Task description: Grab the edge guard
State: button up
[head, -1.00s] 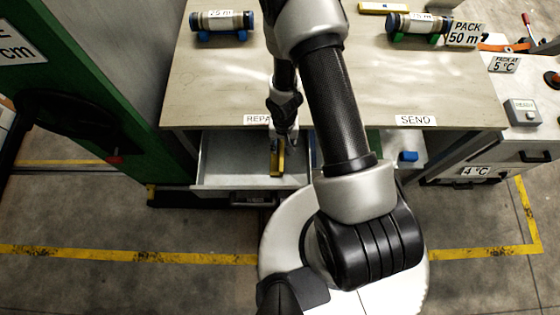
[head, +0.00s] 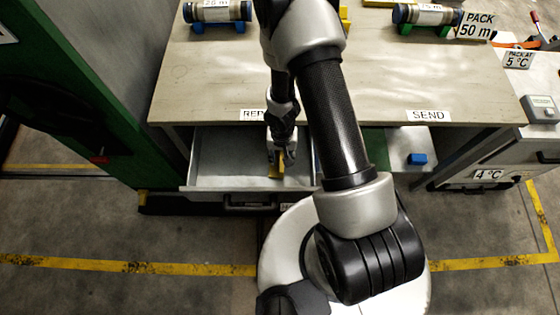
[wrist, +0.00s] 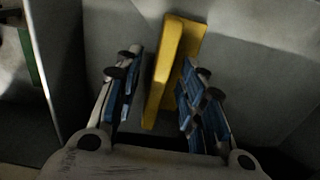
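The edge guard is a yellow L-shaped strip (head: 275,172) inside the open drawer (head: 222,183) under the bench's left side. In the wrist view the guard (wrist: 166,67) stands out between and beyond the blue-padded fingers. My gripper (head: 281,155) is low in the drawer, over the guard, and hides part of it. In the wrist view my gripper (wrist: 157,84) is open, with a gap between the left finger and the guard. The right finger is close beside the guard; I cannot tell whether they touch.
The bench top (head: 210,85) is above and behind the drawer. A blue block (head: 417,159) lies right of my arm. A green-edged cabinet (head: 75,110) stands left.

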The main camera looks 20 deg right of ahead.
jog(key=shift+f+b, duration=0.4)
jog(key=shift+f, duration=0.35)
jog(key=shift+c, duration=0.4)
grip_shut()
